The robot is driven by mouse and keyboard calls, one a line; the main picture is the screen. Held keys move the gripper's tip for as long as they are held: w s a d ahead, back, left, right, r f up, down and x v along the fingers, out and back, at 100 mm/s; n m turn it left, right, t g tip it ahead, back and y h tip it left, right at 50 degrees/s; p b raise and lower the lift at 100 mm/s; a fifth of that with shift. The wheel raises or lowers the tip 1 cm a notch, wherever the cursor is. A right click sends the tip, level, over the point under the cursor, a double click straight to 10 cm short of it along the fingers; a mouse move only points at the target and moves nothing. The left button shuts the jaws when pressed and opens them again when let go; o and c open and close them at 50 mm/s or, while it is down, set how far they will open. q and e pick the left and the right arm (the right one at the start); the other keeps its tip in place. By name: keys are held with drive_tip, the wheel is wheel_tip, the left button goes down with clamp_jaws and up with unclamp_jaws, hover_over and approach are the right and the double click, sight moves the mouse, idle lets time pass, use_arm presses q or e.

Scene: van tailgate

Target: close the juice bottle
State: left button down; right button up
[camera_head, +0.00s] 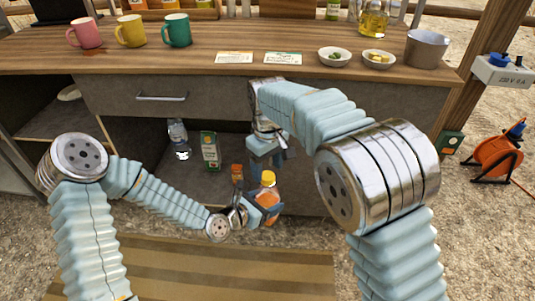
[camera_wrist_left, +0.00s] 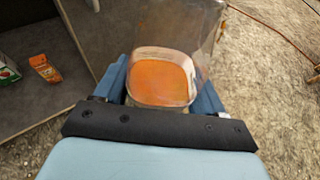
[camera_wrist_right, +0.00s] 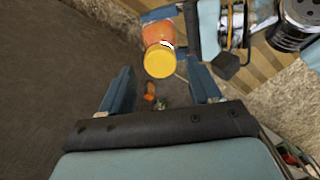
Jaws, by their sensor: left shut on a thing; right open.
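The juice bottle (camera_head: 268,198) is orange with a yellow cap (camera_head: 268,178) at its top. My left gripper (camera_head: 264,207) is shut around its body and holds it in front of the cabinet's open lower shelf. In the left wrist view the bottle (camera_wrist_left: 163,82) fills the space between the fingers. My right gripper (camera_head: 268,152) is open and empty above the bottle. In the right wrist view the yellow cap (camera_wrist_right: 158,60) lies just beyond the open fingers (camera_wrist_right: 162,86), apart from them. I cannot tell whether the cap is fully tightened.
The worktop (camera_head: 235,38) above carries mugs, cards, small bowls and a bucket (camera_head: 427,48). A drawer (camera_head: 160,97) is shut. An orange cable reel (camera_head: 497,152) stands at right.

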drive_tip(key=shift+f, duration=1.05)
drive_tip(key=c, duration=1.1)
drive_tip(key=shift+m, duration=0.9)
drive_tip(key=o, duration=1.2)
